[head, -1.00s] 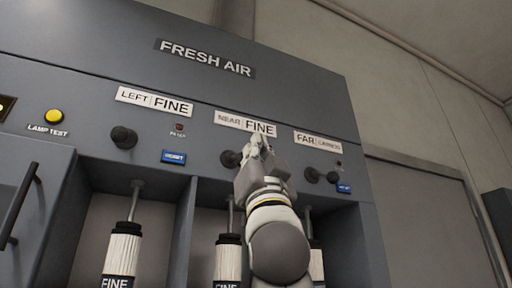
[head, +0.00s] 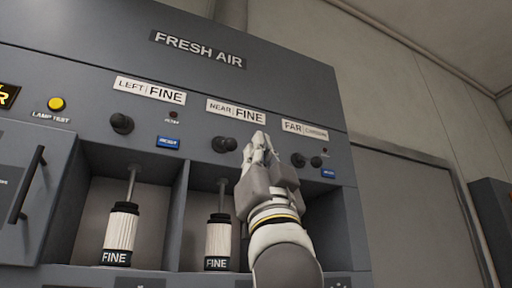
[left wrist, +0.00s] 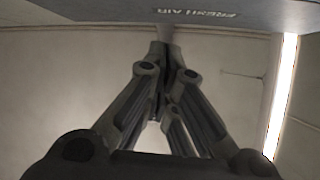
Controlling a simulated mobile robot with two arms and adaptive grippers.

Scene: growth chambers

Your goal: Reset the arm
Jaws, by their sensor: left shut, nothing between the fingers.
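My left gripper (head: 258,143) is in front of the grey fresh air panel (head: 60,50), between the NEAR FINE label and the FAR label. Its fingers point up and are shut, with nothing held. The left wrist view shows the same closed fingers (left wrist: 163,50) meeting at their tips, with the panel's upper part above them. The gripper hides part of the panel, including the area right of the NEAR knob (head: 224,144). My right gripper does not show.
Two white FINE canisters (head: 120,232) (head: 218,240) stand in open bays below. A black knob (head: 122,123), blue reset button (head: 168,142) and yellow lamp test button (head: 56,103) are on the left. A door handle (head: 27,184) juts out at far left.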

